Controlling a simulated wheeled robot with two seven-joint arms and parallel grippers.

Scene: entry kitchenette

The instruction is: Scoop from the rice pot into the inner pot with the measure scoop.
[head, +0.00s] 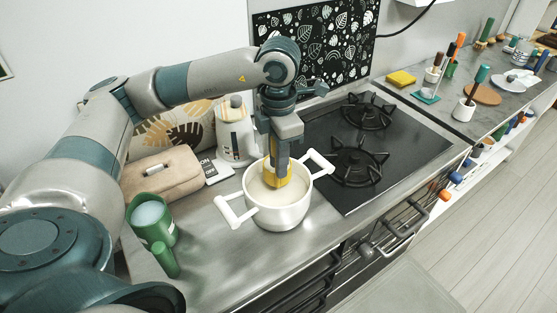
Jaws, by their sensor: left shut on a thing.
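A white pot (260,214) with two raised side handles stands on the steel counter, left of the hob. Pale contents show inside it. My left gripper (277,168) points down into this pot and is shut on a yellow thing (280,181), which looks like the measure scoop. Its lower part sits within the pot's rim, and I cannot tell whether it touches the contents. A green vessel (155,230) with a thick green handle and a pale inside stands to the left. I cannot tell which vessel is the rice pot and which the inner pot. My right gripper is not in view.
A tan bag (160,172), a small white card (217,172) and a white kettle-like jar (236,135) stand behind the pots. The black hob (400,150) lies right of the white pot. A yellow sponge (401,78) lies farther back. Counter in front of the white pot is clear.

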